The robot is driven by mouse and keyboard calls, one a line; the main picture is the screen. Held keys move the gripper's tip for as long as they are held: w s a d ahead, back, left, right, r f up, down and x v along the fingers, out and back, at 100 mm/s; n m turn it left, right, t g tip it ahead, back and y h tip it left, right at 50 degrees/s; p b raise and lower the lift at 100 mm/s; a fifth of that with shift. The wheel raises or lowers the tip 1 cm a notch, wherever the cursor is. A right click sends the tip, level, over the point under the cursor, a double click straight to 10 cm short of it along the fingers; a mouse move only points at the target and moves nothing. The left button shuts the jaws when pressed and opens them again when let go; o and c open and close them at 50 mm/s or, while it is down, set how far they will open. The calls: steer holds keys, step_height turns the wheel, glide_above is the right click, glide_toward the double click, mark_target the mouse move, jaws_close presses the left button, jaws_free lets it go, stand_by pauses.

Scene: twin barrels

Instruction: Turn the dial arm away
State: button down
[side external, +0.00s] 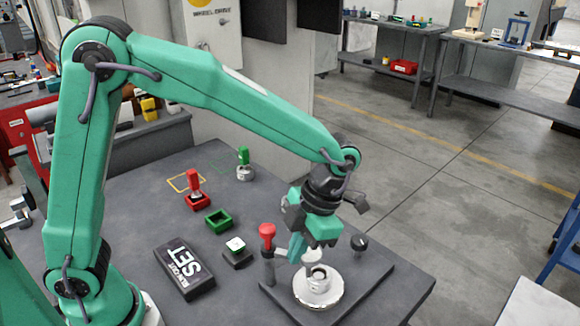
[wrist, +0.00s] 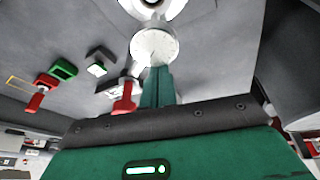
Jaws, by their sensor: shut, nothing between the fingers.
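A dark base plate (side external: 345,292) carries a pale round dial (side external: 313,256), which also shows in the wrist view (wrist: 154,47). A short grey dial arm (side external: 282,252) runs from it towards an upright post with a red knob (side external: 267,231); the red knob shows in the wrist view (wrist: 124,100). A larger silver disc with a short cylinder (side external: 318,288) sits nearer the camera. My gripper (side external: 297,257) is shut and empty, pointing down close beside the dial and the arm. In the wrist view my gripper (wrist: 157,72) overlaps the dial's lower edge; I cannot tell whether it touches.
A black knob (side external: 359,243) stands at the plate's right. The table's right edge is near.

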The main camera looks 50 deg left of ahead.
steer(key=shift+w+a, duration=0.1)
steer(key=shift+w, duration=0.25)
steer(key=shift+w+a, duration=0.3)
steer(key=shift+w, duration=0.2)
steer(key=shift+w+a, duration=0.25)
steer(key=shift+w, duration=0.2)
steer(key=shift+w+a+n+h, duration=0.15)
steer(key=shift+w+a+n, duration=0.25)
steer(key=shift+w+a, duration=0.3)
steer(key=shift+w+a+n+h, duration=0.15)
steer(key=shift+w+a+n, duration=0.3)
steer(key=shift+a, duration=0.3)
steer(key=shift+s+d, duration=0.65)
steer(key=shift+s, duration=0.15)
steer(key=shift+s+d, duration=0.6)
steer(key=shift+s, duration=0.2)
step_height(320, 180, up, 10)
steer(key=w+a, duration=0.2)
steer(key=shift+a+f, duration=0.15)
steer(key=shift+f, duration=0.1)
